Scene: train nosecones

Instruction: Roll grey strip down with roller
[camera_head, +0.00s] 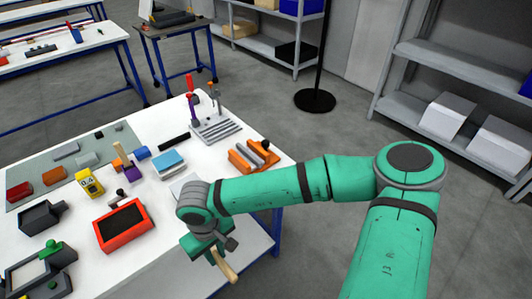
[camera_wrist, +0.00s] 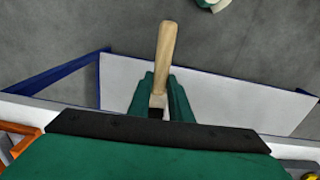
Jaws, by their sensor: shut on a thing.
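My gripper (camera_head: 214,252) is low at the table's front right edge, beyond the table top. In the wrist view its green fingers (camera_wrist: 160,100) are shut on a wooden-handled tool (camera_wrist: 165,55), whose pale handle sticks out past the fingertips. The handle also shows in the head view (camera_head: 228,268). The tool's head is mostly hidden between the fingers, so I cannot confirm it is the roller. A flat grey strip-like piece (camera_head: 66,150) lies on the grey-green mat (camera_head: 35,168) at the table's far left, well away from my gripper.
The white table (camera_head: 150,235) holds a red-framed black tray (camera_head: 122,225), a yellow block (camera_head: 90,183), a blue-topped block (camera_head: 168,164), an orange holder (camera_head: 252,155) and a grey rack (camera_head: 215,129). The lower shelf (camera_wrist: 215,95) is below my gripper. Bare floor lies to the right.

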